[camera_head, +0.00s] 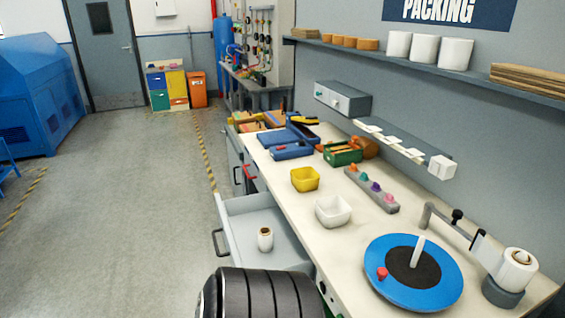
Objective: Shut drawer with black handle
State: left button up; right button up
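A pale grey drawer (248,217) stands pulled open from the left side of the workbench, sticking out over the floor. Its black handle (217,243) is on the drawer's left-facing front. A small roll with a brown core (265,239) stands inside the drawer. A dark ribbed rounded shape at the bottom edge hides the near corner of the drawer; I cannot tell which part of my arm it might be. No gripper fingers show in the head view, and nothing visible touches the handle.
The workbench top (285,195) holds a yellow bin (305,179), a white bin (333,211), a green crate (342,153) and a blue turntable (382,283). A red handle (249,173) sits on the bench front farther back. The floor (130,240) left of the drawer is clear.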

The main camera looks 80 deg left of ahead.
aim_at(240, 219)
jog(key=u, duration=0.45)
jog(key=k+u, duration=0.1)
jog(key=u, duration=0.85)
jog(key=k+u, duration=0.1)
jog(key=u, duration=0.4)
jog(key=j+u, duration=0.1)
jog(key=u, duration=0.35)
jog(key=k+u, duration=0.1)
jog(key=u, duration=0.4)
jog(key=i+j+z, duration=0.1)
jog(key=i+j, duration=0.15)
jog(key=i, duration=0.1)
